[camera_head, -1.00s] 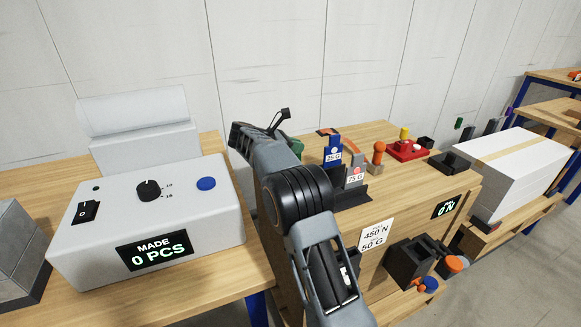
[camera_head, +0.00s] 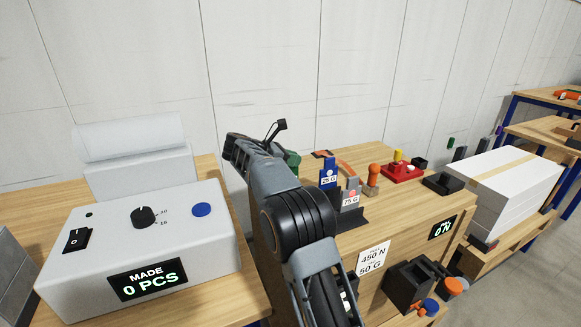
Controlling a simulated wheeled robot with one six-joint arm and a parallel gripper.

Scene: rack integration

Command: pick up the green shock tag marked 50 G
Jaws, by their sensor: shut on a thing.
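My arm rises from the bottom middle, and its grey far end, with my gripper (camera_head: 262,146), is at the left rear of the wooden bench. The fingertips are hidden behind the arm. A green piece (camera_head: 293,160) shows just right of the arm's end, partly covered by it. I take it for the green tag in my jaws; its marking cannot be read. The dark tag holder (camera_head: 350,220) is right of the arm. It carries a blue tag marked 25 G (camera_head: 328,174) and a grey tag marked 75 G (camera_head: 350,197).
A white counter box (camera_head: 145,245) reading 0 PCS is on the left. An orange-topped peg (camera_head: 373,176), a red fixture (camera_head: 403,172) and a black block (camera_head: 443,183) stand right of the tags. A card (camera_head: 373,258) reads 450 N and 50 G. White boxes (camera_head: 515,180) are farther right.

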